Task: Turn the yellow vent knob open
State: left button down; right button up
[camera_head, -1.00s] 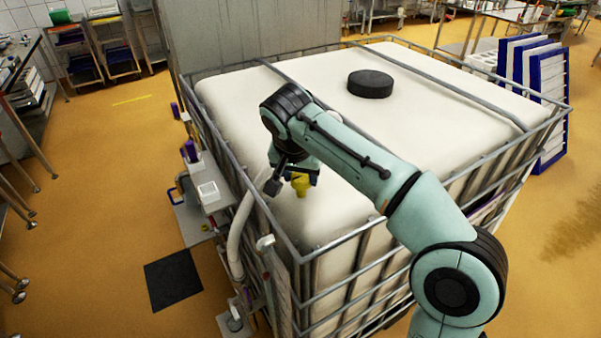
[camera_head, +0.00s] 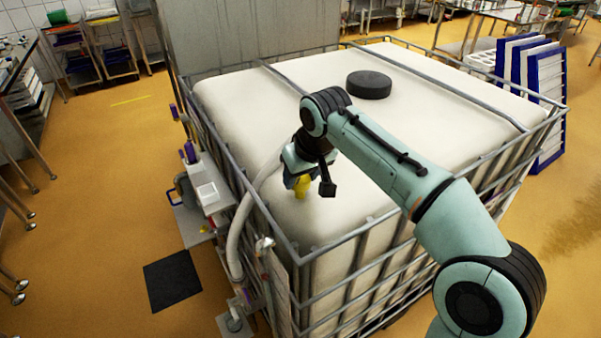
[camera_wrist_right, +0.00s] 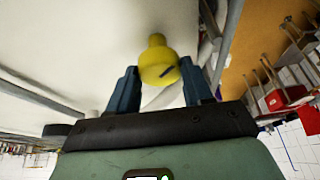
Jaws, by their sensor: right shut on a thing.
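The yellow vent knob (camera_head: 302,187) is at the near left part of the white tank top (camera_head: 240,100). It also shows in the right wrist view (camera_wrist_right: 157,58), with a dark mark on its wide end, between two blue fingers. My right gripper (camera_head: 299,181) is shut on the knob, with its wrist just above it. The forearm reaches in from the lower right, and the wrist hides part of the tank top behind the knob. My left gripper is not in view.
A metal cage with rails (camera_head: 345,238) surrounds the tank. A black round lid (camera_head: 369,84) lies on the tank top. A pale hose (camera_head: 236,235) runs down the tank's left side past fittings. A dark mat (camera_head: 172,281) lies on the open orange floor at left.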

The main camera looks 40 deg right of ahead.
jog(key=n+y+p, duration=0.1)
jog(key=n+y, duration=0.1)
jog(key=n, duration=0.2)
jog(key=shift+d+r+n, duration=0.1)
jog(key=shift+n, duration=0.2)
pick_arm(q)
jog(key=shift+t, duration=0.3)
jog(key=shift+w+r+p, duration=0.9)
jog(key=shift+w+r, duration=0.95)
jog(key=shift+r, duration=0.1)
pick_arm(e)
jog(key=shift+w+d+n+g+y, duration=0.1)
jog(key=shift+n+g+y, duration=0.25)
jog(key=shift+n, duration=0.95)
jog(key=shift+d+n+g+y, duration=0.1)
jog(key=shift+n+g+y, duration=0.25)
jog(key=shift+n, duration=0.95)
jog(key=shift+a, duration=0.1)
jog(key=o, duration=1)
